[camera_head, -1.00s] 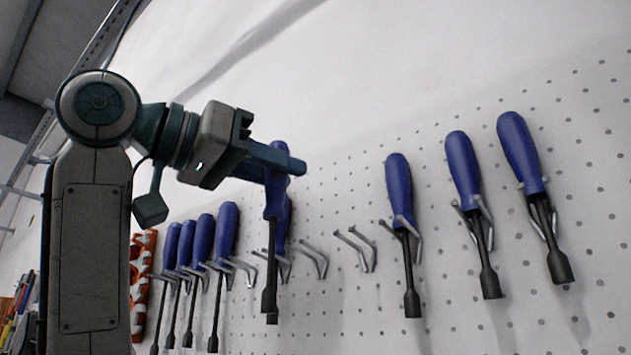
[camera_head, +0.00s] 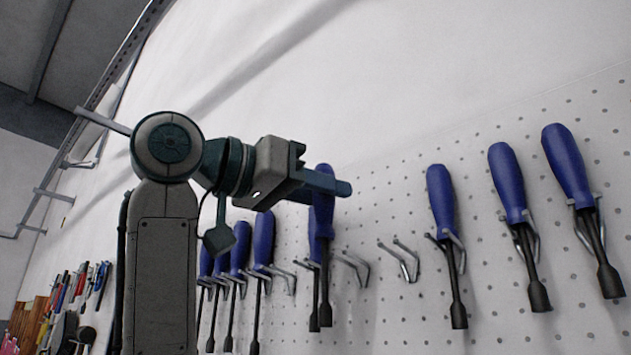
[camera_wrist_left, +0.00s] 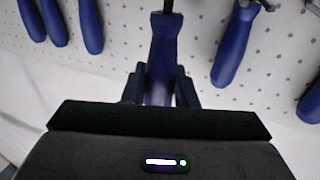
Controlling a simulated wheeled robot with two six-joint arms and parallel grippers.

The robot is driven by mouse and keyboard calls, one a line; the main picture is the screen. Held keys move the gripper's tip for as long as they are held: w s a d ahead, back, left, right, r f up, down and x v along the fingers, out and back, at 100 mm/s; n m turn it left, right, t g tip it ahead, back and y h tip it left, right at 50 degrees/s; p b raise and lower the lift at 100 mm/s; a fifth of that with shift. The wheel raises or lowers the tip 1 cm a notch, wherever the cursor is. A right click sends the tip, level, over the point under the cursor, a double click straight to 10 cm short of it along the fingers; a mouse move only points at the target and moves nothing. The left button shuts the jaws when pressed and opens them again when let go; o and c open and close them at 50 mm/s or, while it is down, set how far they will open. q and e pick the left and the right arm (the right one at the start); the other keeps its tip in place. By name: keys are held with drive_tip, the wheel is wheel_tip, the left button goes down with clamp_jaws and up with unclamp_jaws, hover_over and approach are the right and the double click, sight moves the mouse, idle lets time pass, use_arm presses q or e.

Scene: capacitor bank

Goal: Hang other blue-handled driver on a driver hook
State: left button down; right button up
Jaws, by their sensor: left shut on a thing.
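My left gripper (camera_head: 322,184) is shut on the handle of a blue-handled driver (camera_head: 321,215), which hangs nearly upright with its dark shaft down. In the left wrist view the gripper (camera_wrist_left: 160,92) has a finger on either side of the blue handle (camera_wrist_left: 162,55). Another blue-handled driver (camera_head: 313,248) is partly hidden behind the held one. Two-prong driver hooks just right of the held driver, one nearer (camera_head: 352,268) and one further right (camera_head: 400,260), look empty. I cannot tell whether the held driver touches a hook. My right gripper is not in view.
Three blue-handled drivers hang on the white pegboard (camera_head: 480,300) to the right, the nearest of them (camera_head: 441,200) beside the empty hooks. Several more (camera_head: 263,238) hang close together to the left, partly behind my arm. Assorted tools (camera_head: 75,290) are at far left.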

sight(365, 215)
use_arm(q)
drive_tip(key=shift+x, duration=0.75)
drive_tip(key=shift+w+d+f+p, duration=0.1)
drive_tip(key=shift+w+d+p, duration=0.25)
drive_tip(key=shift+w, duration=0.3)
drive_tip(key=shift+w+d+f+p, duration=0.1)
drive_tip(key=shift+w+d+p, duration=0.25)
drive_tip(key=shift+w, duration=0.25)
drive_tip(key=shift+w+d, duration=0.1)
drive_tip(key=shift+f, duration=0.2)
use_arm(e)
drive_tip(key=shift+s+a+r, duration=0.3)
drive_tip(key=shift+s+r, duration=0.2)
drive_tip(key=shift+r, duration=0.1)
use_arm(q)
drive_tip(key=shift+f+b, duration=0.15)
drive_tip(key=shift+b, duration=0.2)
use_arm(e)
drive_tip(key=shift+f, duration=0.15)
use_arm(q)
drive_tip(key=shift+w+f, duration=0.1)
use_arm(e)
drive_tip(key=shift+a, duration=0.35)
